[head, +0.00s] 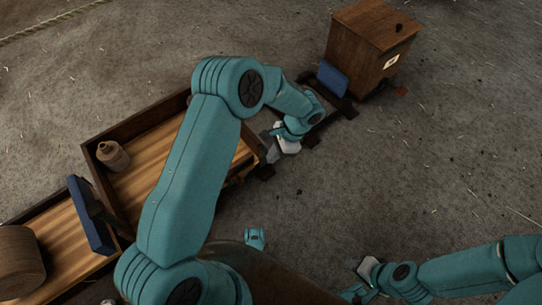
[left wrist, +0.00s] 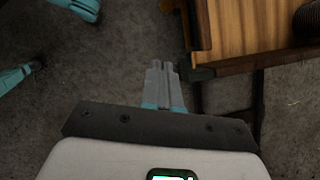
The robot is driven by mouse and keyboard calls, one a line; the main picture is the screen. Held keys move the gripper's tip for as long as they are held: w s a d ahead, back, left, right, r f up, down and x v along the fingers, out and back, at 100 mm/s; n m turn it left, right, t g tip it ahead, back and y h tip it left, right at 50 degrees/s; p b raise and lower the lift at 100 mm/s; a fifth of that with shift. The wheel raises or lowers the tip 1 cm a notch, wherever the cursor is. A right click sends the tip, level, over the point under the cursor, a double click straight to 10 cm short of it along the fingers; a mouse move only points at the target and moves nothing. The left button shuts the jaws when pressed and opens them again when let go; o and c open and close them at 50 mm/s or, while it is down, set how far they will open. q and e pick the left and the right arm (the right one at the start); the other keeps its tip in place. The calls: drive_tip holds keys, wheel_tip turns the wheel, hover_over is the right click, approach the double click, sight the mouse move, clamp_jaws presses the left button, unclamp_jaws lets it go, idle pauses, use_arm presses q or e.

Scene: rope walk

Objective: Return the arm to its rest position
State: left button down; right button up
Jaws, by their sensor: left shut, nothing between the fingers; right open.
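My left arm reaches up from the lower left and bends over toward the right in the head view. My left gripper (head: 270,158) hangs just off the right end of a wooden tray (head: 140,125). In the left wrist view its grey fingers (left wrist: 160,70) are together with nothing between them, over bare floor beside the tray's dark corner (left wrist: 203,72). My right gripper (head: 352,290) is low in the head view, open, apart from the trays and box; its fingertips are hard to make out.
A small tan jar (head: 113,155) stands in the tray. A second tray (head: 62,218) at lower left has a large brown spool (head: 20,263) and a blue panel (head: 91,214) by it. A wooden box (head: 370,48) with a blue plate (head: 333,79) stands at top. The right floor is clear.

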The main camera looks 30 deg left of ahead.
use_arm(q)
drive_tip(key=shift+f, duration=0.1)
idle(0.4)
drive_tip(key=s+d+f+n+t+h, duration=0.1)
drive_tip(key=s+d+f+n+h, duration=0.1)
drive_tip(key=s+d+n, duration=0.3)
drive_tip(key=s+d+f+n+t+h, duration=0.2)
drive_tip(key=s+h, duration=0.1)
drive_tip(key=s, duration=0.4)
drive_tip(key=s+d+f+n+t+h, duration=0.1)
drive_tip(key=s+d+f+n+h, duration=0.1)
drive_tip(key=s+d+n, duration=0.3)
wheel_tip(320, 180, up, 31)
drive_tip(key=s+a+m+p, duration=0.1)
drive_tip(key=p, duration=3)
drive_tip(key=shift+s+a, duration=0.15)
